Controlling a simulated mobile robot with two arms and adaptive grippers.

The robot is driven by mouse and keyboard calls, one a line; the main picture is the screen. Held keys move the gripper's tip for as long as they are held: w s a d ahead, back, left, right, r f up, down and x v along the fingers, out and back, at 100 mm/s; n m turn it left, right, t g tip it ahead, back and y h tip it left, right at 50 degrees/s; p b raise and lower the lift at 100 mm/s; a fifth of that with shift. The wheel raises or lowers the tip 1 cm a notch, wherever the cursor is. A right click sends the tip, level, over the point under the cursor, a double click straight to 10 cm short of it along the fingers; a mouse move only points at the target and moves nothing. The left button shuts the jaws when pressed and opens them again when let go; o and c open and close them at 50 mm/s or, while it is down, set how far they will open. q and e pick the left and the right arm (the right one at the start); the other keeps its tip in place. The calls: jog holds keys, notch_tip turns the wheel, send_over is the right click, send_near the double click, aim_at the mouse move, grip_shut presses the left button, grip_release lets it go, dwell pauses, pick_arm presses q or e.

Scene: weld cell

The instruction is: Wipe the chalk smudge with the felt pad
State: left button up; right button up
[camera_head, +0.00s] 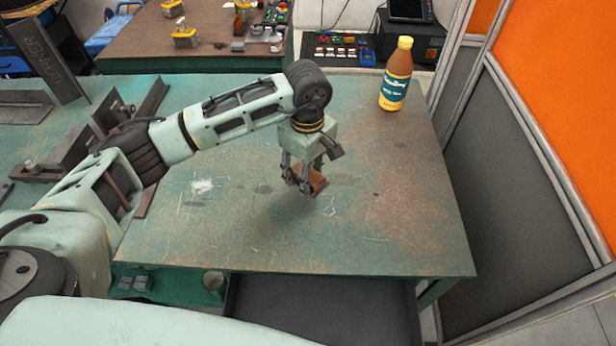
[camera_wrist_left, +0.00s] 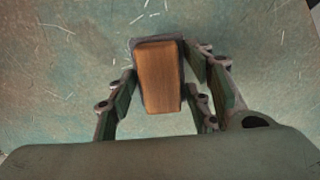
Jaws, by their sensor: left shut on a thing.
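A white chalk smudge (camera_head: 202,186) lies on the green table top, left of my left gripper. My left gripper (camera_head: 306,184) is over the middle of the table and shut on the felt pad (camera_head: 319,181), a block with a brown wooden back. In the left wrist view the pad (camera_wrist_left: 158,78) sits between the fingers of my left gripper (camera_wrist_left: 160,100), with a thin dark grey edge around its wood. Its underside is hidden, and I cannot tell how high it is above the table. My right gripper is not in view.
The worn green table (camera_head: 400,225) is mostly clear in front and right. A brown bottle with a yellow cap (camera_head: 396,75) stands at the back right. Steel angle pieces (camera_head: 72,160) lie at the left. An open drawer (camera_head: 320,312) juts out at the front.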

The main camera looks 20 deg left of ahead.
pick_arm(q)
jog(key=shift+a+r+p, duration=0.15)
jog(key=shift+r+p, duration=0.15)
jog(key=shift+r, duration=0.65)
jog(key=shift+r+p, duration=0.3)
jog(key=shift+r, duration=0.35)
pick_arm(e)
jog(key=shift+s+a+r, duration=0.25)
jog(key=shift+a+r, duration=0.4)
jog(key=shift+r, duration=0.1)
